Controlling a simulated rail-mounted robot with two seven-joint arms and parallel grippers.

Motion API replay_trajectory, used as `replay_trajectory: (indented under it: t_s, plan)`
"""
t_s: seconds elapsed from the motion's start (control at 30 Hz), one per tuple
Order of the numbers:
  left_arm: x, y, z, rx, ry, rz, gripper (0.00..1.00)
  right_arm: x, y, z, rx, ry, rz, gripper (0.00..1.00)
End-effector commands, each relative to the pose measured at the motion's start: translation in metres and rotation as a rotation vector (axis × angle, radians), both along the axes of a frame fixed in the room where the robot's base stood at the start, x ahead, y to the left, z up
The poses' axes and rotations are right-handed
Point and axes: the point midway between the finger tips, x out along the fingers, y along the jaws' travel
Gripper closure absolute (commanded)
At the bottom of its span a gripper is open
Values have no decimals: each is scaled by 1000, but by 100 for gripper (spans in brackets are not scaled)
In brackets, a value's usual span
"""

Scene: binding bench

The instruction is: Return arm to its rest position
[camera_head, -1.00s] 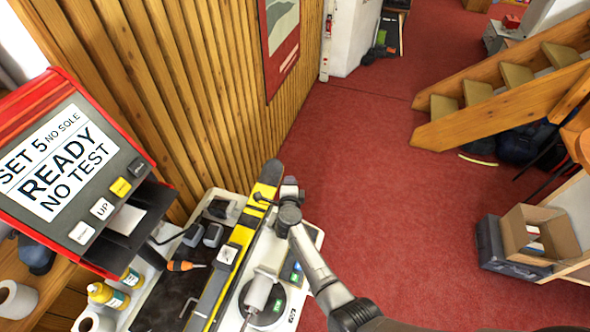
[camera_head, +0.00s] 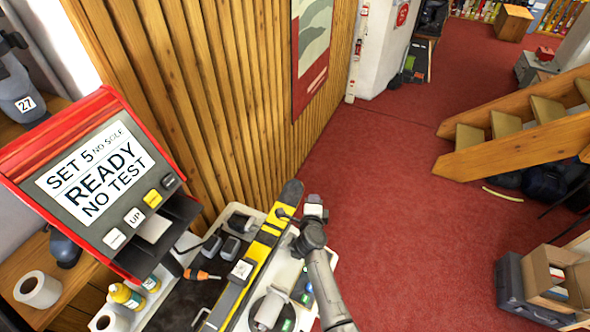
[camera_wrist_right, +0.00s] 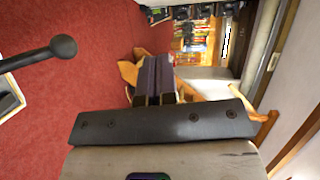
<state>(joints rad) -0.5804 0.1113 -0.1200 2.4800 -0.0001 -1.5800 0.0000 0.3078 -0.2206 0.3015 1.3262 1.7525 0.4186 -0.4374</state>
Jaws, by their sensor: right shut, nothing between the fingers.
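My right arm comes up from the bottom of the head view, beside the right edge of the bench. Its gripper (camera_head: 314,204) is small there and is close to the far end of the yellow and black ski-like bar (camera_head: 262,247). In the right wrist view the dark fingers (camera_wrist_right: 153,78) are together with nothing between them. They point out over the room, and I see no contact with anything. My left gripper is not in view.
The bench (camera_head: 240,210) holds black blocks and an orange-handled screwdriver (camera_head: 202,275). A red display unit (camera_head: 95,180) reading "READY" stands at left. A dark ball-ended lever (camera_wrist_right: 62,47) is close in the wrist view. Red carpet (camera_head: 400,200) is open to the right.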

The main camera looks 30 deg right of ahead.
Motion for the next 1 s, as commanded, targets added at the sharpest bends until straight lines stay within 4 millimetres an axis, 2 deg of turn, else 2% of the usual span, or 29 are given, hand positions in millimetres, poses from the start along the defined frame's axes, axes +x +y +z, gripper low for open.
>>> replay_trajectory:
  t_s: [0.27,0.37,0.47,0.53,0.6,0.67,0.8,0.9,1.0]
  plan:
    - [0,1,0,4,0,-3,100,-3,0,7,-49,-20,35,100]
    - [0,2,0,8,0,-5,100,-12,4,23,-174,-63,136,100]
    - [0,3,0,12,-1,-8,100,-30,23,42,-370,-101,325,100]
    - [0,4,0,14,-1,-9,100,-50,46,52,-525,-101,497,100]
    - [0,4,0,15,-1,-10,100,-74,74,52,-667,-70,682,100]
    - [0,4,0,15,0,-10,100,-99,96,46,-776,-16,840,100]
    - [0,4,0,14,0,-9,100,-170,134,20,-981,193,1189,100]
    - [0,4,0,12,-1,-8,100,-227,143,0,-1077,400,1389,100]
    - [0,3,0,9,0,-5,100,-280,140,-13,-1134,621,1529,100]
